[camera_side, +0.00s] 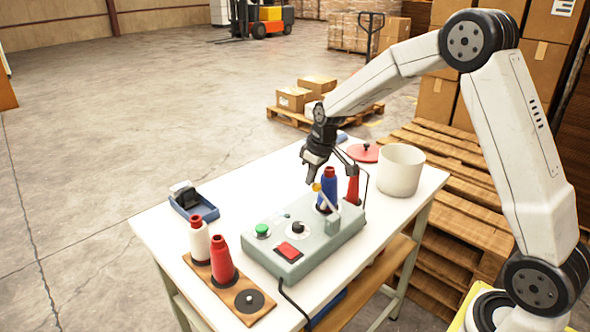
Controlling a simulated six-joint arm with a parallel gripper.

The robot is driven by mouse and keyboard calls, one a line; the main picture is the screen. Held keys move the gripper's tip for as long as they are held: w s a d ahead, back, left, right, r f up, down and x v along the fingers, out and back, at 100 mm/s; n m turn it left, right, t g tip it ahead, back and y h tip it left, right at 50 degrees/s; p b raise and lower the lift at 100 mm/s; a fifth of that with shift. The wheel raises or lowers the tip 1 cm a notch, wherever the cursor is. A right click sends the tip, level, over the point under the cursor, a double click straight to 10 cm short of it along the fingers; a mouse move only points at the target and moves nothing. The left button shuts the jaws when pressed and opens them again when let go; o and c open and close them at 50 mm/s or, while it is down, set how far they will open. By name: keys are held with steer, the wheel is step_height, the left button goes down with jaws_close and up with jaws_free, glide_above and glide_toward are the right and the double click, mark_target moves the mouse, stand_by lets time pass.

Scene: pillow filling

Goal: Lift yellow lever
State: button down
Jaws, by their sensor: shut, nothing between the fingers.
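A grey-green control box (335,243) stands on the white table. A lever with a small yellow knob (316,187) rises from its top, tilted to the upper left, in front of a blue bottle (329,181). My gripper (310,179) points down just above and beside the yellow knob. Its fingers are shut with nothing between them. Whether a fingertip touches the knob cannot be told from this view. The box top also carries a green button (262,229), a black dial (298,227) and a red switch (289,251).
A red bottle (353,188) stands behind the box, near a white pot (401,172) and a red lid (362,153). A white bottle (199,240) and another red bottle (222,260) stand on a brown board. A blue tray (203,209) sits left. The table's left middle is clear.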

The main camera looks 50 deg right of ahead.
steer(key=shift+s+r+t, duration=0.9)
steer(key=shift+s+t, duration=0.15)
steer(key=shift+t, duration=0.05)
steer(key=shift+s+r, duration=0.25)
steer(key=shift+s, duration=0.25)
steer(key=shift+s+r, duration=0.2)
steer(key=shift+s, duration=0.25)
steer(key=shift+s+r, duration=0.25)
steer(key=shift+s, duration=0.9)
steer(key=shift+r, duration=0.2)
steer(key=shift+r, duration=0.8)
steer(key=shift+w, duration=0.2)
steer(key=v, duration=0.9)
steer(key=shift+a+r, duration=0.25)
steer(key=shift+a, duration=0.05)
